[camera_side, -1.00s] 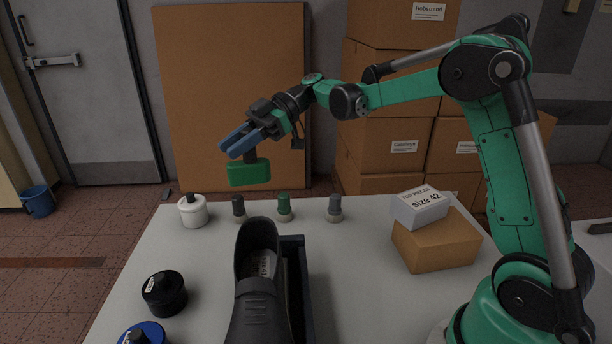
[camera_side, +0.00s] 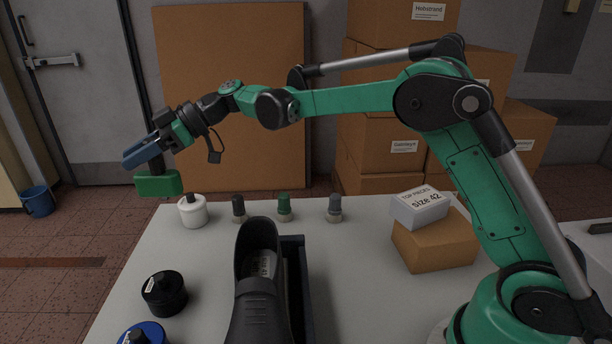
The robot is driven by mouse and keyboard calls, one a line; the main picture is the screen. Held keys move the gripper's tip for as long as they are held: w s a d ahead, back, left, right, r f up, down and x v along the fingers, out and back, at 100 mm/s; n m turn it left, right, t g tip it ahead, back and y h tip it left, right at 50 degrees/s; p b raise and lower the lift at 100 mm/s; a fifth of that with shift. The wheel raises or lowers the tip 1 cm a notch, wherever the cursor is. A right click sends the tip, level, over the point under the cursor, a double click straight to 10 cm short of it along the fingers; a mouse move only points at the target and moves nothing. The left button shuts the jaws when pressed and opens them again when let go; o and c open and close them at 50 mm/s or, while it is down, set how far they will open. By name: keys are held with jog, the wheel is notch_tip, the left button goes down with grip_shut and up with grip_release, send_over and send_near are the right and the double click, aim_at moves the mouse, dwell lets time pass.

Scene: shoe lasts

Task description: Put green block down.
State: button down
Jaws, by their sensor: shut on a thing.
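The green block (camera_side: 158,184) hangs in the air at the left, above and a little left of the white jar, with a dark stem on top of it. My gripper (camera_side: 142,154) has blue fingers and is shut on the block's dark stem, which is partly hidden behind the fingers. The block is clear of the table (camera_side: 230,262); from this view I cannot tell whether it is over the table or past its far left edge.
A white jar (camera_side: 193,211) and three small dark- and green-topped bottles stand along the far edge. A black shoe (camera_side: 258,290) stands in the middle foreground. Black (camera_side: 164,293) and blue-lidded (camera_side: 143,333) jars are front left. Boxes (camera_side: 437,240) sit at right.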

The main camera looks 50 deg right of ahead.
notch_tip(320, 180, down, 15)
jog(key=shift+f, duration=0.2)
jog(key=shift+f, duration=0.1)
jog(key=c, duration=0.6)
grip_release()
jog(key=v, duration=1.2)
jog(key=shift+r, duration=0.25)
